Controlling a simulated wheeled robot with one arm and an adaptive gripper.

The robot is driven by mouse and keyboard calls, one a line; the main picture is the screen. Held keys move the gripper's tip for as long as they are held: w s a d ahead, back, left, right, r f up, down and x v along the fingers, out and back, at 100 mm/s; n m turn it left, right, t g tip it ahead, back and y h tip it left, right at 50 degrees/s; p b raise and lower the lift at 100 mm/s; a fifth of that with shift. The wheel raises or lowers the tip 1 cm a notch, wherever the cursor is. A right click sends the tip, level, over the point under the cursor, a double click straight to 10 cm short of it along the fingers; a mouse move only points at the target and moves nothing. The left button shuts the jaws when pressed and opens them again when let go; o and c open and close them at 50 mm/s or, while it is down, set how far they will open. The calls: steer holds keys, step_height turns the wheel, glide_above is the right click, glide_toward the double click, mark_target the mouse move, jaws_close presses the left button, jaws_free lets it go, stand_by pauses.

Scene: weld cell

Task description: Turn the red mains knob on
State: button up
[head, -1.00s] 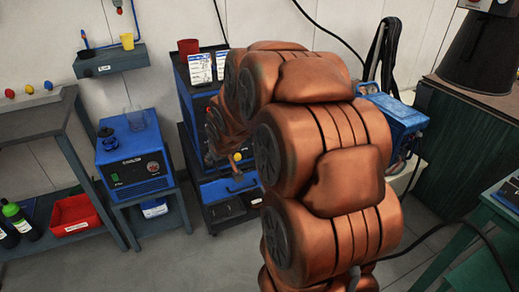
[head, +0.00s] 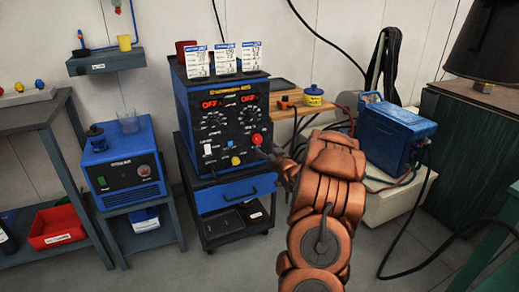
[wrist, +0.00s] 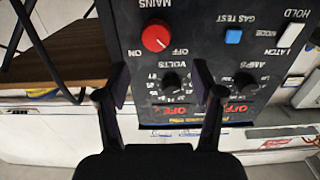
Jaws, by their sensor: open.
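The red mains knob (head: 257,139) is on the front panel of the blue and black welder (head: 222,120), at the panel's right side. In the wrist view the panel appears upside down, with the red knob (wrist: 155,38) between the ON and OFF labels. A pale mark on the knob appears to face the OFF side. The panel's red displays (head: 212,104) read OFF. My gripper (wrist: 160,85) is open and empty in the wrist view. Its fingertips are apart, over the VOLTS dial area, and the knob lies beyond them, untouched. In the head view my arm partly hides the gripper.
Close to the red knob are a yellow knob (head: 236,160), a black VOLTS dial (wrist: 171,83) and a blue GAS TEST button (wrist: 233,36). A wooden shelf (head: 290,108) stands right of the welder. A blue case (head: 395,133) with cables stands further right.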

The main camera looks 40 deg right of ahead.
mark_target(258, 139)
steer(key=x, duration=0.4)
steer(key=b+x, duration=0.1)
steer(key=shift+w+d+f, duration=0.15)
steer(key=shift+w+d, duration=0.15)
steer(key=shift+d, duration=0.1)
steer(key=shift+w+d+f, duration=0.1)
steer(key=shift+w+d, duration=0.15)
steer(key=shift+w, duration=0.3)
steer(key=shift+w+d, duration=0.1)
steer(key=shift+w, duration=0.25)
steer(key=shift+c, duration=0.3)
steer(key=c, duration=1.1)
steer(key=shift+o, duration=0.2)
